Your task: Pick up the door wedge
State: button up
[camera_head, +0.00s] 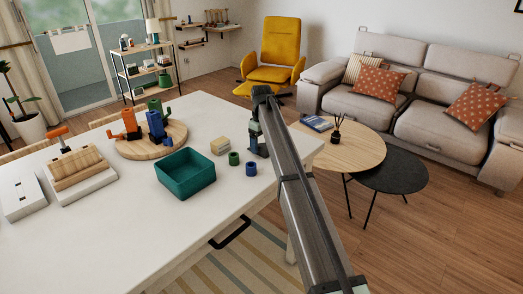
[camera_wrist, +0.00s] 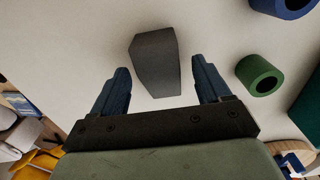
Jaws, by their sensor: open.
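The door wedge (camera_wrist: 155,62) appears in the wrist view as a dark grey, tapering block on the white table. My gripper (camera_wrist: 159,72) is open, with one blue finger on each side of the wedge. Clear gaps separate the wedge from both fingers. In the head view my gripper (camera_head: 257,147) points down over the table's right part, and I cannot make out the wedge there; the gripper and arm cover that spot.
A green ring (camera_head: 234,158) and a blue ring (camera_head: 251,168) lie close by on the table (camera_head: 150,235). A teal bin (camera_head: 185,181), a beige block (camera_head: 219,146) and a round wooden board (camera_head: 133,148) with cactus-like pieces stand to the left. The table's front is clear.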

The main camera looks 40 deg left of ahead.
jog(key=shift+f, duration=0.55)
jog(key=shift+c, duration=0.2)
jog(key=c, duration=1.1)
